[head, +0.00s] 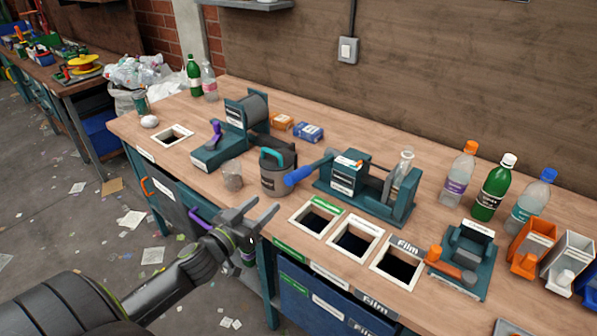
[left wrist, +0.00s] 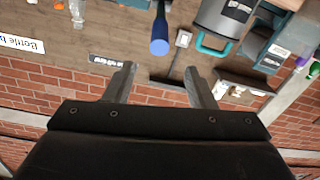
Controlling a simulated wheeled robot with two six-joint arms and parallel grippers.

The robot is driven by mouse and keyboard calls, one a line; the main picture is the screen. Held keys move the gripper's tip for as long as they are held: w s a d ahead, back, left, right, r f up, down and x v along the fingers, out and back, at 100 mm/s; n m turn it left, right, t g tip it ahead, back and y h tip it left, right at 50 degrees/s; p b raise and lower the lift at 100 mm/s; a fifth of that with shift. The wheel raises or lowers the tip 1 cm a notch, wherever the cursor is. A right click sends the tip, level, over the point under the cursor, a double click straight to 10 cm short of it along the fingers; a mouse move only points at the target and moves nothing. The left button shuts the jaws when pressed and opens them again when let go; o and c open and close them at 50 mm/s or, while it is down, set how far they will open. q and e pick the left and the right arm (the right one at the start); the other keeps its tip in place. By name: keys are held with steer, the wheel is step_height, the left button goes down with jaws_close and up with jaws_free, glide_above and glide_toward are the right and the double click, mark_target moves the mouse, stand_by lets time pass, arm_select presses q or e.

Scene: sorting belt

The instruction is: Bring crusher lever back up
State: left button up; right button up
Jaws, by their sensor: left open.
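The crusher (head: 343,177) is a teal frame with a grey block on the workbench, with a clear bottle (head: 402,167) at its right end. Its lever ends in a blue grip (head: 298,177) that points left and slightly down, close to the grey pot. My left gripper (head: 266,206) is open and empty, in front of the bench edge, below and left of the blue grip and apart from it. In the left wrist view the blue grip (left wrist: 160,38) lies beyond the gap between my open fingers (left wrist: 160,72). My right gripper is not in view.
A grey pot with a teal handle (head: 275,178) stands just left of the blue grip. Three framed bench openings, one marked Film (head: 398,264), lie in front of the crusher. Bottles (head: 493,187) and small bins (head: 530,248) stand right. A teal device with a purple handle (head: 213,150) stands left.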

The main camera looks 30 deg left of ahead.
mark_target(296, 175)
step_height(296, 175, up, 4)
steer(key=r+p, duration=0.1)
steer(key=p, duration=0.3)
arm_select(q)
steer(key=w+b, duration=0.1)
steer(key=w, duration=0.3)
steer(key=w+b, duration=0.2)
steer(key=w, duration=0.3)
steer(key=w+b, duration=0.1)
steer(key=w, duration=0.3)
steer(key=shift+w+d, duration=0.25)
steer(key=shift+w+b, duration=0.35)
steer(key=shift+w, duration=0.25)
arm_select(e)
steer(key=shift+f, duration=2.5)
arm_select(q)
jaws_close()
